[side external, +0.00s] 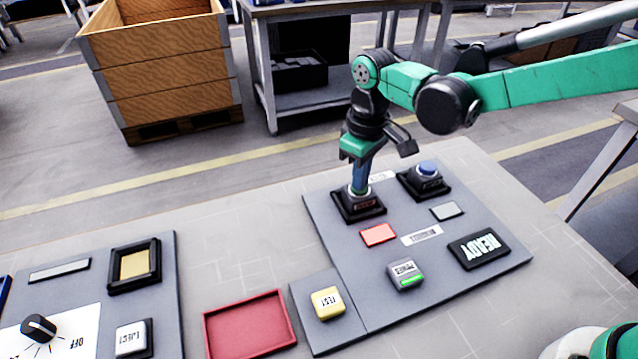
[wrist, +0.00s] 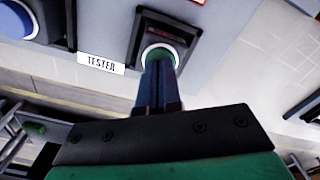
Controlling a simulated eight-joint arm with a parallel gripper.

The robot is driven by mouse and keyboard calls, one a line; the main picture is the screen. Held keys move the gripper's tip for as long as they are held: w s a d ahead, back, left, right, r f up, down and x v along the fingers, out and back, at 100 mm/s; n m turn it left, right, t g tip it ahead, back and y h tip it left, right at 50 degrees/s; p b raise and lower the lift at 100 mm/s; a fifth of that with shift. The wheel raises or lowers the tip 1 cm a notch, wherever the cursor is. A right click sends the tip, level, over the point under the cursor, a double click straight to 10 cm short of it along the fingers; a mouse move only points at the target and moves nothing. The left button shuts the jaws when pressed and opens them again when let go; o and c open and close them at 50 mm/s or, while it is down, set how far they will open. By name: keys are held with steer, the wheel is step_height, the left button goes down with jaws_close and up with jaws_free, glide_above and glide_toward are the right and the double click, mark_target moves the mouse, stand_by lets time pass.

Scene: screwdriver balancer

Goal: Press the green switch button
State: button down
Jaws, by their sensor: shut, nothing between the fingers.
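The green switch button (wrist: 177,54) sits in a black square housing, mostly hidden by my fingertips; only a green edge inside a pale ring shows in the wrist view. The housing (side external: 358,208) stands at the back left of the grey panel (side external: 330,245) in the side view. My gripper (side external: 359,184) points down over the button, its fingers shut together and empty. In the wrist view the fingertips (wrist: 159,62) overlap the button's face. They look at or very near it; I cannot tell whether they touch or how far it is pressed.
A blue button (side external: 427,168) in a black housing stands just right of my gripper. A READY display (side external: 478,249), a grey button with a green light (side external: 406,275) and a yellow TEST button (side external: 327,303) lie nearer the front. A red tray (side external: 248,330) is at the front.

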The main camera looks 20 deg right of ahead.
steer(key=shift+r, duration=3.5)
steer(key=shift+r, duration=0.15)
step_height(320, 180, up, 6)
steer(key=shift+f, duration=0.15)
